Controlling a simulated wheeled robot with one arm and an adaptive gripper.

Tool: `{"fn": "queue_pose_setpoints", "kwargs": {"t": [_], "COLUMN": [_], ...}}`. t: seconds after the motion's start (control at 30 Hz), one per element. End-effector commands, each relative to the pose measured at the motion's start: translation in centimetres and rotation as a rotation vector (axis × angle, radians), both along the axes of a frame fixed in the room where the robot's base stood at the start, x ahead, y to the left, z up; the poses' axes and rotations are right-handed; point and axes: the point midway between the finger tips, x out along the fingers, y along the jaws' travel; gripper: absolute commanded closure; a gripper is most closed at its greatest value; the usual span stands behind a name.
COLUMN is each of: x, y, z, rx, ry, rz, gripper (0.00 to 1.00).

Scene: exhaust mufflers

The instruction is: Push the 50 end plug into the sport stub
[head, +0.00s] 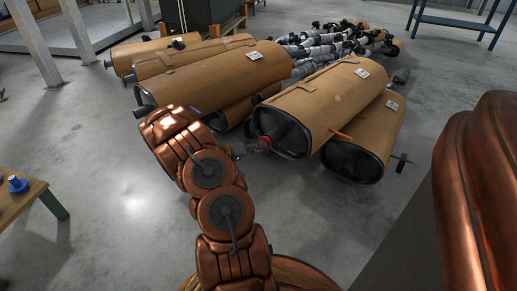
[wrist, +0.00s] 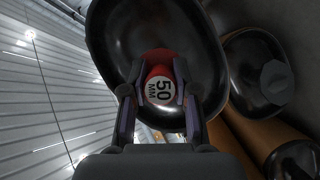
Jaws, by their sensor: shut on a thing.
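The red 50 end plug (wrist: 160,92), with a white "50 MM" label, is between the fingers of my gripper (wrist: 157,98) in the wrist view. My gripper is shut on it. The dark end cap (wrist: 205,50) of that muffler fills the middle of the wrist view behind the plug. The stub opening is hidden behind the plug, so I cannot tell whether the plug touches or enters it.
Several more tan mufflers (head: 213,82) lie in a pile on the grey floor, one (head: 352,160) close at the right. Grey-wrapped pipes (head: 325,42) lie behind. A wooden table (head: 20,205) with a blue piece (head: 18,184) stands at the left.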

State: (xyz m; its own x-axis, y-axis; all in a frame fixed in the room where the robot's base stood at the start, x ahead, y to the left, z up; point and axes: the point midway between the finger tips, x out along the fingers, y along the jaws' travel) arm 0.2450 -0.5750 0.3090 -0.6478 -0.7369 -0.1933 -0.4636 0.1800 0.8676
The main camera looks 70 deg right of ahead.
Motion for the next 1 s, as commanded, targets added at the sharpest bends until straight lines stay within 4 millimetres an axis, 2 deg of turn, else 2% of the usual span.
{"fn": "queue_pose_setpoints", "kwargs": {"t": [0.7,0.73,1.0], "x": [-0.5,-0.5,-0.5], "y": [-1.4,-1.4,-1.3], "z": [0.0,0.0,0.0], "rx": [0.000,-0.001,-0.001], "ry": [-0.001,-0.001,-0.001], "rz": [-0.001,0.000,0.000], "gripper": [1.00,0.69,0.42]}}
